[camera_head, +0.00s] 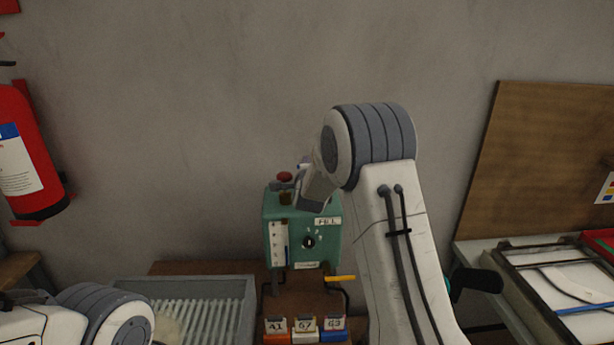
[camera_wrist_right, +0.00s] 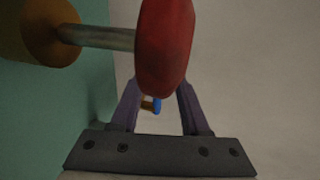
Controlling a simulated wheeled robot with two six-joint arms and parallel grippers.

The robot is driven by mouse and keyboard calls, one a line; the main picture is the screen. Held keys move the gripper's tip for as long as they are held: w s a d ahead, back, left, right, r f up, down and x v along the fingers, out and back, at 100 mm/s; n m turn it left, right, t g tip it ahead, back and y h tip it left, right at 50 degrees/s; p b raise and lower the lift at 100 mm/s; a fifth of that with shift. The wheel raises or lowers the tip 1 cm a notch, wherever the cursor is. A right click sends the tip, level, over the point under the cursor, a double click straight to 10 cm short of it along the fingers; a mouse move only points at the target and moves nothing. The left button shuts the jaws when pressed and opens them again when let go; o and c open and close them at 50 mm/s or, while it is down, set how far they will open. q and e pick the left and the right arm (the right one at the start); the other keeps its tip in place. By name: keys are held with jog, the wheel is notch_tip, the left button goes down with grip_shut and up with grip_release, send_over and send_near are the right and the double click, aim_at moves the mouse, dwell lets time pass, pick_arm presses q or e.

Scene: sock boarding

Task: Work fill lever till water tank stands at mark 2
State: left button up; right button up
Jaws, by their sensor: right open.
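The green tank box (camera_head: 272,208) stands against the wall in the head view. It carries a label reading FILL, a black knob (camera_head: 308,242) and a white gauge strip (camera_head: 278,243) whose level is too small to read. A red knob (camera_head: 285,176) stands on a brass base on top. In the right wrist view the red knob (camera_wrist_right: 165,45) sits on a metal stem. My right gripper (camera_wrist_right: 160,98) is open close by it; the knob hides part of the fingers and I cannot tell whether they touch it. My left gripper is out of view.
A ribbed grey tray (camera_head: 245,300) lies left of the tank. A yellow-ended handle (camera_head: 340,278) sticks out below the tank. Framed trays (camera_head: 530,285) lie at the right, and a fire extinguisher (camera_head: 25,150) hangs at the left.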

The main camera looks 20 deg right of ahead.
jog(key=b+v, duration=0.2)
jog(key=v, duration=0.5)
jog(key=shift+s+a, duration=0.1)
jog(key=shift+s, duration=0.1)
jog(key=shift+s+a+r+b, duration=0.15)
jog(key=shift+s+b, duration=0.2)
jog(key=shift+s, duration=0.2)
